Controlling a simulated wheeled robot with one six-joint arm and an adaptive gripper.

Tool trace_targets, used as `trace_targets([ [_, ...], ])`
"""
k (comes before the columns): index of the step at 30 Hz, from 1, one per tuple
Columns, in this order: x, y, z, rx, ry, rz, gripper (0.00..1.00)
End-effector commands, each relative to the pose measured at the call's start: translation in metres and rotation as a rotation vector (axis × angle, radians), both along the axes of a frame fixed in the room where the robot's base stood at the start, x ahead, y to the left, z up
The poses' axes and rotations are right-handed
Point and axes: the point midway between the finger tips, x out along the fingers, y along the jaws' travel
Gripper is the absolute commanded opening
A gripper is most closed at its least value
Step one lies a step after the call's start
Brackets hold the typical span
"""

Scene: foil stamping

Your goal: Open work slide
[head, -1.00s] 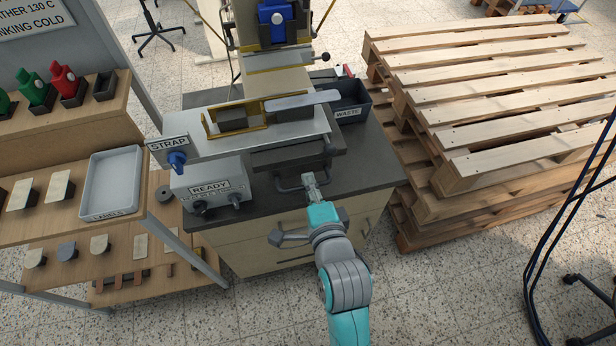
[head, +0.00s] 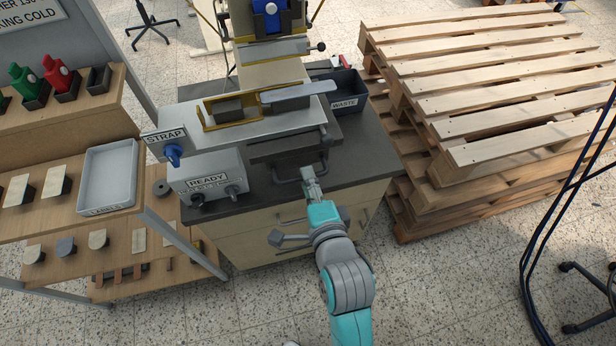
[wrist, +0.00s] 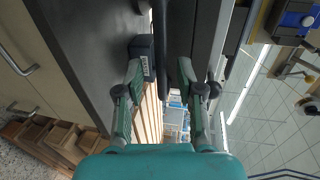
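The work slide (head: 283,149) is a dark plate on the front of the stamping press, under the metal housing. Its dark U-shaped handle (head: 288,181) sticks out from its front edge. My gripper (head: 308,174) is at the right part of the handle in the head view. In the wrist view my gripper (wrist: 166,72) has its fingers apart, with a dark bar (wrist: 159,42), apparently the handle, running between them. Gaps show beside the bar, so I see no firm grip. The exact contact at the fingertips is too small to tell in the head view.
The READY box (head: 207,177) with knobs and the STRAP switch (head: 165,142) are left of the slide. The WASTE bin (head: 347,93) is behind it at the right. A shelf rack (head: 150,215) stands left, stacked pallets (head: 480,110) right. Floor is clear in front.

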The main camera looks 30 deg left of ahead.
Motion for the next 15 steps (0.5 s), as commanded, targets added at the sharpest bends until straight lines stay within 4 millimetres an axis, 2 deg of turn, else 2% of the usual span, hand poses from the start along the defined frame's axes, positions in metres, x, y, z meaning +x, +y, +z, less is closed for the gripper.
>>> trace_targets([
  [9, -0.039, -0.046, 0.012, -0.001, 0.000, -0.001, 0.37],
  [15, -0.057, -0.067, 0.017, -0.002, 0.002, -0.001, 0.37],
])
